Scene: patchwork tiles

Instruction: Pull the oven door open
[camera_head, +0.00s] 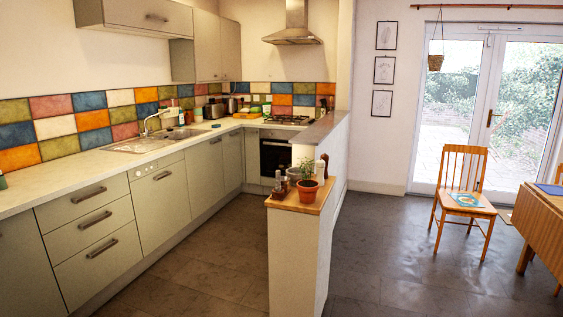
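The oven (275,159) is at the far end of the kitchen, below the hob (285,120). It has a dark front with a lighter control strip along its top. Its door looks shut, and the handle is too small to make out clearly. The right part of the oven front is hidden behind the half wall and the things on it. Neither of my grippers shows in the head view.
Cabinets and a worktop (62,187) line the left side. A half wall (297,250) carrying a potted plant (308,190) stands in the middle. The kitchen floor (215,250) between them is clear. A chair (463,190) and a table (540,222) stand at right.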

